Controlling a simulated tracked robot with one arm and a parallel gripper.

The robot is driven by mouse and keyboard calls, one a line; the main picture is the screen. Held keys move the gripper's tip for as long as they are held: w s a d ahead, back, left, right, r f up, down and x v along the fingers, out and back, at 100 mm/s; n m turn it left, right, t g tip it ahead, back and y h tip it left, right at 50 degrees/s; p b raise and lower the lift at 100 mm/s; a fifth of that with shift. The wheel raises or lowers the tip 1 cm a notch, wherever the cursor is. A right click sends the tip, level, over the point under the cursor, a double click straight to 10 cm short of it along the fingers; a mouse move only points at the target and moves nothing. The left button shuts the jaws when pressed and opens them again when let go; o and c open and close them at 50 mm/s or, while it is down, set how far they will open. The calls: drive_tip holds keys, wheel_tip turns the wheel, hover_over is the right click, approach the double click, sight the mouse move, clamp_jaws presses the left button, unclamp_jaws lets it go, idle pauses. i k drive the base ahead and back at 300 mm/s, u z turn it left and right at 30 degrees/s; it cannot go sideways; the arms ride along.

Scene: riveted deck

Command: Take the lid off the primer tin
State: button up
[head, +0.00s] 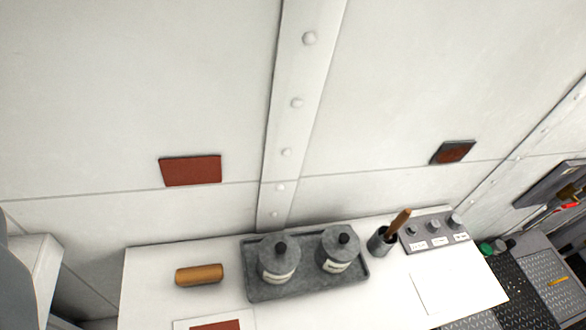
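Two grey tins stand upright side by side in a dark grey tray (262,291) on a white bench top. The left tin (279,266) and the right tin (339,256) each have a grey lid with a black knob, and both lids are on. Each tin has a pale label on its front, too small to read, so I cannot tell which one is the primer tin. My gripper is not in view.
A tan cylinder (199,274) lies left of the tray. A cup (381,242) with a wooden handle in it and a grey block with knobs (432,232) stand to its right. A white sheet (450,288) lies at the front right. A riveted wall is behind.

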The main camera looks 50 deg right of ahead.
sight(280, 253)
drive_tip(key=k, duration=1.6)
drive_tip(key=z, duration=0.7)
drive_tip(key=i, duration=1.6)
drive_tip(key=u, duration=0.35)
